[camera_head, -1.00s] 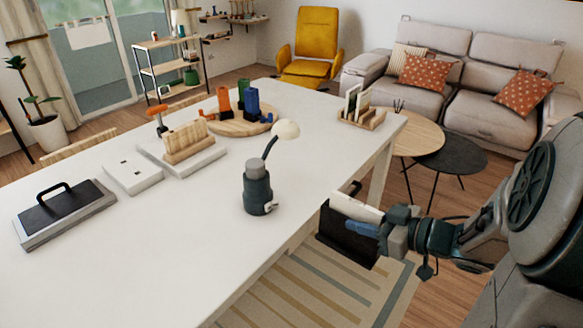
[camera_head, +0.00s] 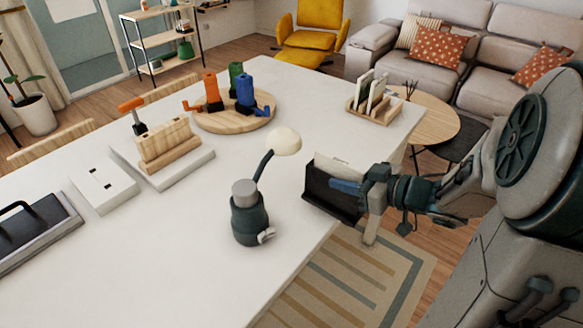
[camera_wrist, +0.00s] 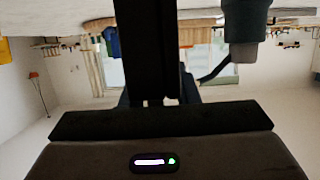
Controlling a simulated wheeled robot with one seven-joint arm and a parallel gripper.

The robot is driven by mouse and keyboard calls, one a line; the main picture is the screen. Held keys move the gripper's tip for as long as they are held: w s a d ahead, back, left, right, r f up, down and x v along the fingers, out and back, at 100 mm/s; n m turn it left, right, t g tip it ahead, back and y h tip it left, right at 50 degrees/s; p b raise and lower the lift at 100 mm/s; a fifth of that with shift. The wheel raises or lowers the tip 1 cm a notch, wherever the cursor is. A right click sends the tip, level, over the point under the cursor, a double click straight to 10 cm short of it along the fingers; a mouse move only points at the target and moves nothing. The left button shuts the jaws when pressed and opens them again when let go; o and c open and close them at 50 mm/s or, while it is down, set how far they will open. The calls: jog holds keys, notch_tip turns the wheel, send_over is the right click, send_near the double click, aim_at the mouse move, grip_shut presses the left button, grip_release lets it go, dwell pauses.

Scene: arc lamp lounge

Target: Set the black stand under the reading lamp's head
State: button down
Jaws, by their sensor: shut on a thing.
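The reading lamp (camera_head: 250,222) stands upright on the white table near its front edge, with a dark base, a thin neck and a cream head (camera_head: 285,141) leaning right. My gripper (camera_head: 348,186) is shut on the black stand (camera_head: 328,196), to the right of the lamp at the table's edge. A white panel (camera_head: 337,166) shows at the stand's top. The stand is apart from the lamp head; whether its bottom touches the table I cannot tell. In the wrist view the stand (camera_wrist: 148,45) fills the middle, and the lamp's base (camera_wrist: 245,30) shows at upper right.
The white table (camera_head: 140,265) has bare top around the lamp. A round wooden board (camera_head: 205,123) with colored holders, a wooden block on a white base (camera_head: 168,150), a white box (camera_head: 103,187) and a wooden rack (camera_head: 375,112) stand farther off.

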jog(key=x, duration=1.4)
jog(key=shift+w+a+r, duration=0.25)
jog(key=shift+w+r, duration=0.05)
jog(key=shift+w, duration=0.05)
jog(key=shift+f+b, duration=0.1)
jog(key=shift+b, duration=0.2)
jog(key=shift+f, duration=0.15)
jog(key=c, duration=1.1)
grip_release()
